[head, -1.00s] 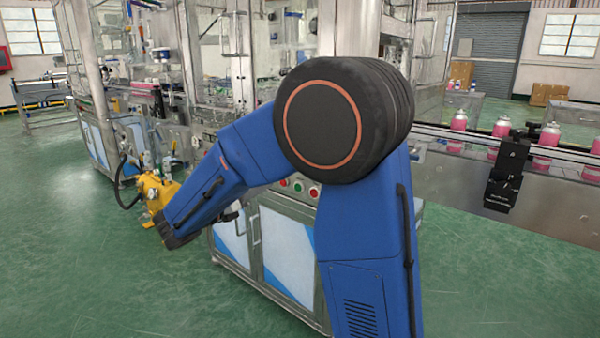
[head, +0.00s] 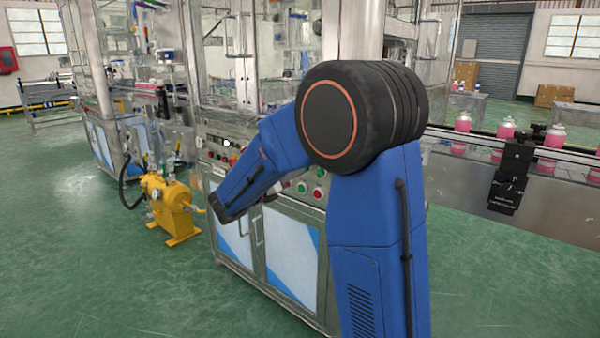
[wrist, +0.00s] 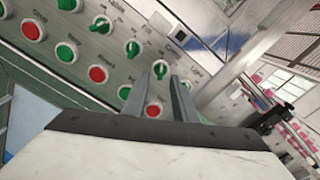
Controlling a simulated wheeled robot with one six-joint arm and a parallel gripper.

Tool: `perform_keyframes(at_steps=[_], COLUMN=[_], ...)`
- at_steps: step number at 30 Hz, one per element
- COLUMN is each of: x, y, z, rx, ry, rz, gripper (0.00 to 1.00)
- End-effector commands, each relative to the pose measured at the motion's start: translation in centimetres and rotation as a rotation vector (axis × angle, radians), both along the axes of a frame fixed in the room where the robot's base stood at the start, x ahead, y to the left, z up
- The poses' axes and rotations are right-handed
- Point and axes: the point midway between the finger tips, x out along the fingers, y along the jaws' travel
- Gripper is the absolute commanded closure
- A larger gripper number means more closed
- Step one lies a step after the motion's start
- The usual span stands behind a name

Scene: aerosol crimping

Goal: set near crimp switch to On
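The control panel (wrist: 111,66) fills the upper left of the wrist view, tilted, with rows of green knobs and red and green buttons. A green knob (wrist: 160,69) sits just beyond my fingertips, under a blurred label that looks like "Crimp". Which way its handle points is too small to tell. My gripper (wrist: 163,80) is open and empty, its two grey fingers on either side of the line to this knob. Contact cannot be told.
A red button (wrist: 153,111) shows between the fingers. A metal post (wrist: 222,90) stands to the right. A yellow pump (head: 165,200) stands left of the machine's cabinet (head: 290,245).

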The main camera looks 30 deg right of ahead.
Motion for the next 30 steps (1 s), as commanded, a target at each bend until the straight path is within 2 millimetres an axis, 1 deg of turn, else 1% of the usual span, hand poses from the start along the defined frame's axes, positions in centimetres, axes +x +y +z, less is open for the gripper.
perform_keyframes(at_steps=[1, 3, 9, 14, 20, 21, 24, 30], x=[0.2, 0.5, 1.1, 1.3, 1.3, 1.3, 1.3, 1.3], y=[-0.8, -1.7, -3.2, -3.6, -3.6, -3.6, -3.6, -3.6], z=[0.0, 0.0, 0.0, 0.0, 0.0, 0.0, 0.0, 0.0], rx=[-0.001, 0.001, 0.0, 0.001, 0.0, 0.0, 0.0, 0.001], ry=[0.0, 0.0, 0.0, 0.0, 0.0, 0.0, 0.0, -0.002], rz=[-0.003, -0.003, -0.001, -0.001, 0.0, 0.0, 0.0, 0.0], gripper=[0.74, 0.74, 0.74, 0.74, 0.74, 0.79, 1.0, 1.0])
